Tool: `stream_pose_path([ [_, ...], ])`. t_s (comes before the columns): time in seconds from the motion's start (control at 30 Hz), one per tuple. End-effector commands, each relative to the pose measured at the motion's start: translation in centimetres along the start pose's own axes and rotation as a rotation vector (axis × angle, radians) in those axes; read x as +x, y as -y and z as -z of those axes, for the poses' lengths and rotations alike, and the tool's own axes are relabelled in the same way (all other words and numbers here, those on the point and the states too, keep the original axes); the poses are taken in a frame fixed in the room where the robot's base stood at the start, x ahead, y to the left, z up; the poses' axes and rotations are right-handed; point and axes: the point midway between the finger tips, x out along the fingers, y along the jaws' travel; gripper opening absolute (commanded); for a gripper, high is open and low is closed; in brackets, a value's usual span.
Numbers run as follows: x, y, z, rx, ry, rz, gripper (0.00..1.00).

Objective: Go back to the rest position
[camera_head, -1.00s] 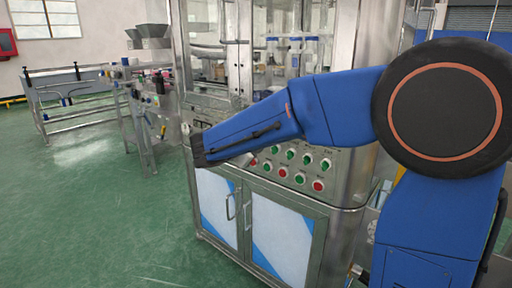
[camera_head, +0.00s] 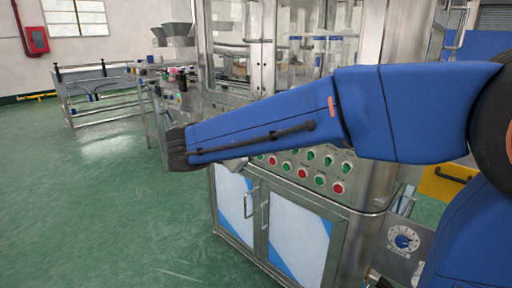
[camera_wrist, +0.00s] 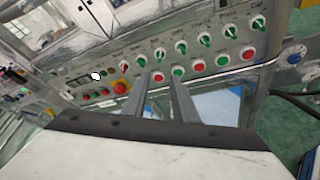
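My gripper (camera_wrist: 158,88) shows in the wrist view as two dark grey fingers with a clear gap between them. It is open and nothing is between the fingers. Beyond the fingertips is the machine's control panel (camera_wrist: 207,52), with rows of green and red knobs and buttons. The panel also shows in the head view (camera_head: 327,172), partly behind my blue arm.
The crimping machine's steel cabinet (camera_head: 305,246) stands close in front, with glass doors above. A conveyor frame (camera_head: 100,97) stands at the back left. The green floor (camera_head: 90,215) at the left is open. A dial plate (camera_head: 403,242) shows low at the right.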

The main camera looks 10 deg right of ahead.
Motion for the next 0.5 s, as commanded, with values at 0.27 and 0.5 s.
stream_pose_path([
  [0.27,-0.1,0.0,0.0,0.000,0.000,0.001,0.26],
  [0.5,1.6,3.6,-1.7,0.088,-0.039,0.083,0.26],
])
